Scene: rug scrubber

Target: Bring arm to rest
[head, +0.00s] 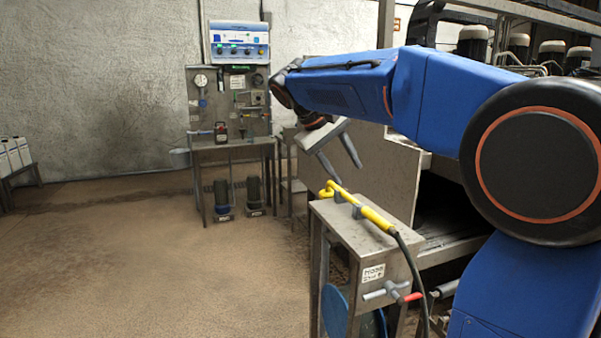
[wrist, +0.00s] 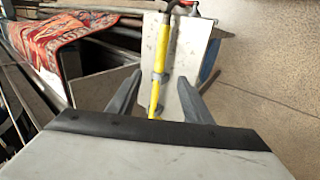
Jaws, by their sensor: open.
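My gripper (head: 343,167) hangs at the end of my blue arm, pointing down, open and empty. It is above a narrow metal stand (head: 345,225). A yellow wand (head: 362,208) with a black hose lies in holders on top of the stand, below my fingers and apart from them. In the wrist view the two grey fingers (wrist: 157,95) are spread wide, and the yellow wand (wrist: 165,60) shows between and beyond them. My arm reaches out from the right of the head view.
A red patterned rug (wrist: 75,38) hangs over the machine at the left of the wrist view. The stand has a valve with a red handle (head: 411,297). A workbench (head: 230,143) with a control panel (head: 239,44) above stands at the back wall. The floor (head: 150,250) at left is clear.

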